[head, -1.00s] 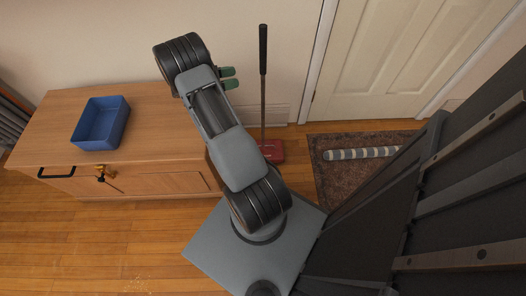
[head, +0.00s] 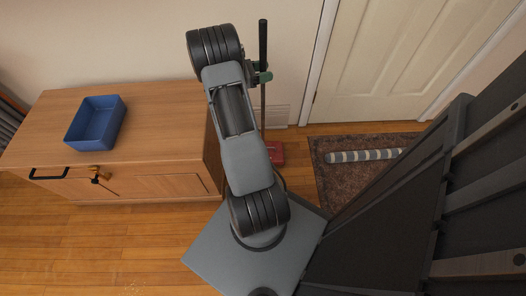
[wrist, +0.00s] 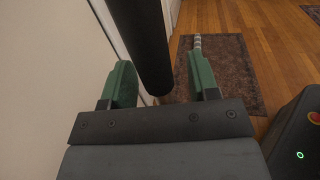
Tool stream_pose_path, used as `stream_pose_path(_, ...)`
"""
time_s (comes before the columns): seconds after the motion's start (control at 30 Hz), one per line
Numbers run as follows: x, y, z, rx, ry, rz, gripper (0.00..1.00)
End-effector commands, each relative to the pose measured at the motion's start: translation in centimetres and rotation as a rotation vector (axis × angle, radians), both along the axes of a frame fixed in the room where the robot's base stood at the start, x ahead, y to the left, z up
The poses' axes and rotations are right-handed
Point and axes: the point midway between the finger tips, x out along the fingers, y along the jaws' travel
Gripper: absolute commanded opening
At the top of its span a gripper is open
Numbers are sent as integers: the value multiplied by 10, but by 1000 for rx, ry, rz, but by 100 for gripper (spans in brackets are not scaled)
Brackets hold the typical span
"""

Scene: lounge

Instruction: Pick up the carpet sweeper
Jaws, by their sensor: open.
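The carpet sweeper (head: 263,100) stands upright against the wall, right of the wooden cabinet. It has a dark grip on top, a thin shaft and a red head (head: 276,152) on the floor, partly hidden by my arm. My gripper (head: 262,77) is at the upper part of the handle, just below or at the dark grip. In the wrist view my gripper (wrist: 160,88) is open, with green fingers to either side. The dark handle (wrist: 146,45) comes down between the fingers, nearer the left one, and no finger visibly presses on it.
The wooden cabinet (head: 150,115) with a blue bin (head: 97,123) on top stands at left. A door (head: 400,60) is at right. A patterned rug (head: 335,180) with a striped roll (head: 365,155) lies before it. The wall is close beside my gripper.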

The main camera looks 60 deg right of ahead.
Motion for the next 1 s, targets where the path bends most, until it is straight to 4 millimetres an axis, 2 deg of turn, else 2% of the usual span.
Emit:
stream_pose_path(0.13,-8,-9,-1,1,0,-1,55)
stream_pose_path(0.4,-9,-10,1,1,1,1,55)
stream_pose_path(0.9,-9,-10,0,1,1,0,8)
stream_pose_path(1.0,-9,-10,3,-4,-1,0,2)
